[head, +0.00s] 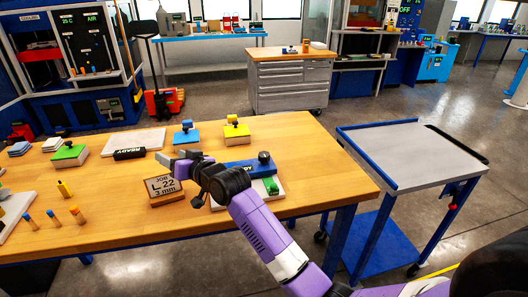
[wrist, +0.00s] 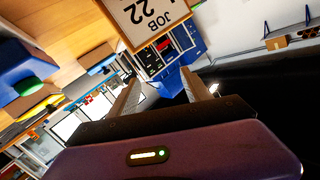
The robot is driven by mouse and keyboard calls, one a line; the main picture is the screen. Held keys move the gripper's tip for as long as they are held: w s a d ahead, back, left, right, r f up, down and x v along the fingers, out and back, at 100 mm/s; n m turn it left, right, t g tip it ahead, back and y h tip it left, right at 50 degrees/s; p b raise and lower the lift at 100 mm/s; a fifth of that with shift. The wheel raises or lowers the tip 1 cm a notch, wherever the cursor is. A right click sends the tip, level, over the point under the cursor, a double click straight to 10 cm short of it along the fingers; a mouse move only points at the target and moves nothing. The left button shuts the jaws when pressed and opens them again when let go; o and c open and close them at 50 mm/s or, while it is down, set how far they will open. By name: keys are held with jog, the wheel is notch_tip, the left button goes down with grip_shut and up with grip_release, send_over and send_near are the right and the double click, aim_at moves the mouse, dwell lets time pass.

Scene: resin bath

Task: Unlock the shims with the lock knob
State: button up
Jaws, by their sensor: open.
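A holder with a blue bar (head: 243,166) and a black knob (head: 264,157) on top sits at the table's right side, on a pale base. The knob looks like the lock knob. A green piece (head: 271,186) lies in front of the bar. My arm hides part of the holder. My gripper (head: 177,160) is open and empty, left of the knob and above the job sign (head: 163,188). In the wrist view its two fingers (wrist: 158,90) are apart with nothing between them; the sign also shows there (wrist: 150,18). The knob is not clearly seen there.
Blue (head: 186,135), yellow (head: 236,132) and green (head: 69,154) knobbed blocks stand on the wooden table (head: 115,205). A black cylinder marked READY (head: 130,154) lies near a pale plate (head: 134,140). Small pegs are at front left. A grey cart (head: 410,155) stands right of the table.

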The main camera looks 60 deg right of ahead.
jog(key=s+d+r+m+g, duration=0.1)
jog(key=d+r+g, duration=0.25)
jog(key=d, duration=0.65)
jog(key=s+d+r+m+g, duration=0.15)
jog(key=d+g, duration=0.25)
jog(key=d, duration=0.7)
jog(key=m+g+y, duration=0.3)
jog(key=g+y, duration=0.1)
jog(key=g, duration=0.5)
send_over(264, 155)
jog(key=f, duration=0.2)
jog(key=shift+w+d+f+t, duration=0.25)
jog(key=shift+d+f, duration=0.05)
jog(key=shift+s+a+f+m, duration=0.1)
jog(key=shift+s+f+m, duration=0.1)
jog(key=shift+s+m, duration=0.05)
notch_tip(264, 155, down, 7)
jog(key=shift+f+p, duration=0.2)
jog(key=shift+p, duration=0.1)
jog(key=shift+c, duration=0.5)
grip_shut()
